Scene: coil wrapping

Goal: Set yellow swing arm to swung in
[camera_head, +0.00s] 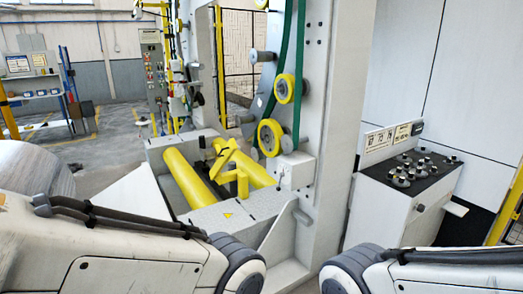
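The yellow swing arm (233,168) appears to be the angled yellow bracket on a short post. It stands between two yellow rollers, the left one (188,180) and the right one (257,172), in the pale machine base. I cannot tell for sure from this view whether it is swung in or out. Links of both my arms show along the bottom, one at the left and one at the right. Neither gripper shows, and nothing is seen touching the swing arm.
A white machine column (334,110) with yellow wheels and a green belt (287,70) rises behind the right roller. A control console (408,185) with knobs stands at the right. A large grey cylinder (32,168) is at the left. Open floor lies behind it.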

